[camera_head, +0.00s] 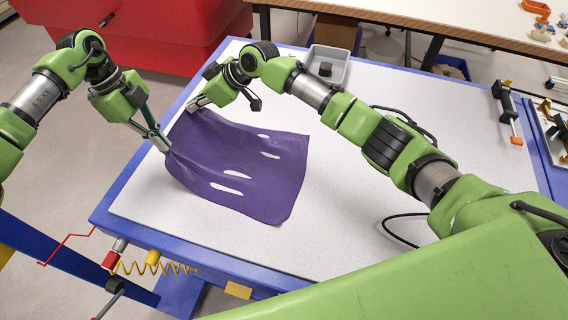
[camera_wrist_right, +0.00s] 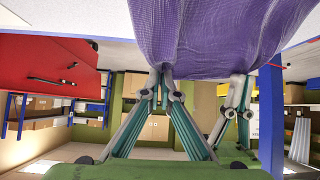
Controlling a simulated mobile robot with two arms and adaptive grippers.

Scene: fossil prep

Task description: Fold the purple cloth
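The purple cloth (camera_head: 235,168) lies spread on the white table top, its left side drawn up and wrinkled between my grippers. It shows several long white patches; I cannot tell if they are holes. My left gripper (camera_head: 163,147) is shut on the cloth's near left corner. My right gripper (camera_head: 190,106) is at the far left corner. In the right wrist view, the right gripper's fingertips (camera_wrist_right: 161,70) meet at the edge of the cloth (camera_wrist_right: 205,35), and the left gripper (camera_wrist_right: 238,80) holds the same edge alongside.
The blue-edged table (camera_head: 350,235) has bare room right of the cloth. A grey tray (camera_head: 327,64) with a dark block stands at the far edge. A tool with an orange tip (camera_head: 508,112) lies at the right. A red cabinet (camera_head: 150,30) stands behind the table.

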